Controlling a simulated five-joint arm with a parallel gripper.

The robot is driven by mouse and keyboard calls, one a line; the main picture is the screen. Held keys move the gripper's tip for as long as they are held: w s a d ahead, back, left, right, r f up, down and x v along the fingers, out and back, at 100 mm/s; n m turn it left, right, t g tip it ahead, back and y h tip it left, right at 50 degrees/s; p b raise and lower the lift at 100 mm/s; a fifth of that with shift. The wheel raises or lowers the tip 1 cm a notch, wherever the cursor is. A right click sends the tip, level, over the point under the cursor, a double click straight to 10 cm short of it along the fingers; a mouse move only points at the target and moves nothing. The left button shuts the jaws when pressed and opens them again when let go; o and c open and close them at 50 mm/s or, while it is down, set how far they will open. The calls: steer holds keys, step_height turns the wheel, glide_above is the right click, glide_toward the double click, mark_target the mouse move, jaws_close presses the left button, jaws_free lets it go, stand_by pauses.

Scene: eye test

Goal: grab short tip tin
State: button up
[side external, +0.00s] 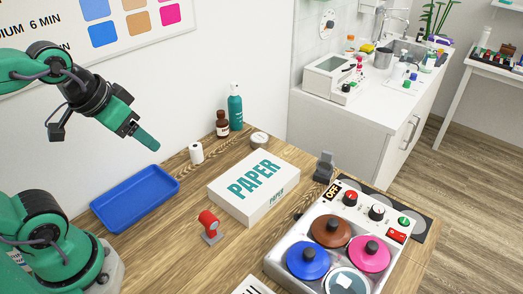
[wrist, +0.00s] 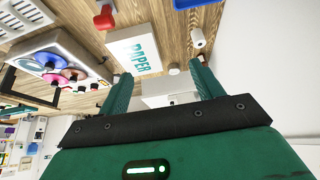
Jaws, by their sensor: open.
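A low round tin (side external: 259,139) with a pale grey lid, which seems to be the short tip tin, stands on the wooden table behind the white PAPER box (side external: 252,188). My gripper (side external: 148,140) is in the air at the left of the side view, above the blue tray and well apart from the tin. In the wrist view its two green fingers (wrist: 160,70) are spread with nothing held between them.
A brown bottle (side external: 222,124) and a teal bottle (side external: 235,106) stand left of the tin. A white roll (side external: 196,152), blue tray (side external: 135,198) and red-and-grey device (side external: 209,227) are further left. A machine with coloured lids (side external: 308,258) stands front right.

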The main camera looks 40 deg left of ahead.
steer(key=w+r+n+g, duration=0.1)
steer(key=w+r+n, duration=0.15)
steer(key=w, duration=0.85)
steer(key=n+g, duration=0.3)
steer(key=n, duration=0.5)
glide_above(260, 138)
steer(key=s, duration=0.2)
step_height(260, 138, down, 18)
steer(key=shift+w+a+f, duration=0.1)
steer(key=shift+w+f, duration=0.25)
steer(key=shift+f, duration=0.2)
steer(key=shift+w+f, duration=0.2)
steer(key=shift+f, duration=1.05)
steer(key=shift+w+f, duration=0.25)
steer(key=shift+f, duration=1.05)
steer(key=shift+w+f, duration=0.2)
steer(key=shift+f, duration=1.05)
